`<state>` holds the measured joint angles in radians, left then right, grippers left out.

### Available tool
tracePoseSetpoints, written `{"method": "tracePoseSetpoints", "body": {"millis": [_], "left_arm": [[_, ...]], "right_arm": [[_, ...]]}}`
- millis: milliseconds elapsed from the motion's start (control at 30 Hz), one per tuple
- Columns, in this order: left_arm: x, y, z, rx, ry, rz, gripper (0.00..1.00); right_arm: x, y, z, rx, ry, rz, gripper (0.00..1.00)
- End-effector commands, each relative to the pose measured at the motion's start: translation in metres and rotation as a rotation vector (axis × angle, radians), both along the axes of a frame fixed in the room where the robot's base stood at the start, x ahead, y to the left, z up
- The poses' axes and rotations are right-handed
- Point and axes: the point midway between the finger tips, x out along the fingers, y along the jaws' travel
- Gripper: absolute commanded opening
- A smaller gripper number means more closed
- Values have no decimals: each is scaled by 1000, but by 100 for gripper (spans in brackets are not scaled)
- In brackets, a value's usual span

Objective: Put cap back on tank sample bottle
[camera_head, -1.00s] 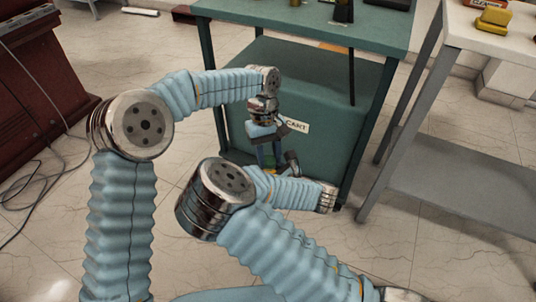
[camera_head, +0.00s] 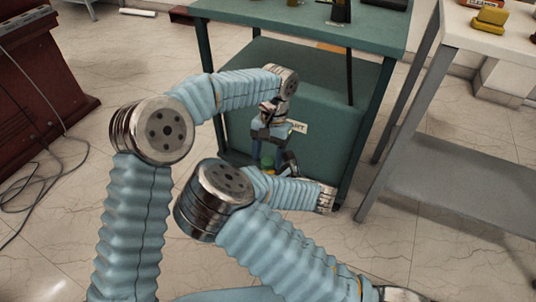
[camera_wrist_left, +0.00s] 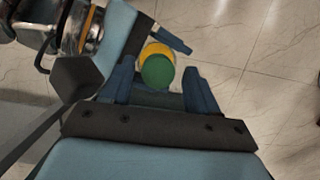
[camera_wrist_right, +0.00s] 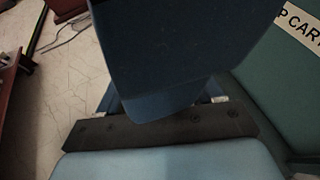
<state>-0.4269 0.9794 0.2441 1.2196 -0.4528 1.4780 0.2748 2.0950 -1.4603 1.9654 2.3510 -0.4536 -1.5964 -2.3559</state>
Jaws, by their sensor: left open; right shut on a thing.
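The sample bottle (camera_wrist_left: 151,48) shows in the left wrist view with yellowish contents and a green cap (camera_wrist_left: 157,73) at its top. The cap looks seated on the bottle, but I cannot tell if it is tight. In the head view the cap is a small green spot (camera_head: 268,161). My right gripper (camera_head: 278,167) is shut on the bottle, low in front of the cart. My left gripper (camera_head: 267,148) is open just above the cap, its fingers apart on either side of it. In the right wrist view a large dark blue part of the left gripper hides the bottle.
The green cart (camera_head: 300,115) stands right behind both grippers. A grey-legged table (camera_head: 450,170) is to the right, with a yellow object (camera_head: 489,20) on top. A dark red cabinet (camera_head: 35,90) and cables are on the left.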

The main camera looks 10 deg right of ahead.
Motion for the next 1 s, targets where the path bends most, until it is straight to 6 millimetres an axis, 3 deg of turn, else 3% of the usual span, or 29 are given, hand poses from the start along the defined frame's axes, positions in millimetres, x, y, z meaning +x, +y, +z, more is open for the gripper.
{"method": "tracePoseSetpoints", "body": {"millis": [133, 433, 733, 833, 1000], "left_arm": [[-1, -2, 6, -2, 1, -1, 63], [-2, -2, 42, -3, 2, -3, 63], [-2, -2, 46, -3, 3, -2, 63], [-2, -2, 46, -2, -3, 11, 59], [-1, 0, 51, 16, -64, 193, 59]], "right_arm": [[0, 1, 1, 1, -2, 1, 0], [0, 1, 0, 1, -1, 2, 0], [0, 1, 0, 1, -1, 2, 0], [0, 1, 0, 1, -1, 2, 0], [0, 1, 0, 1, -1, 2, 0]]}}
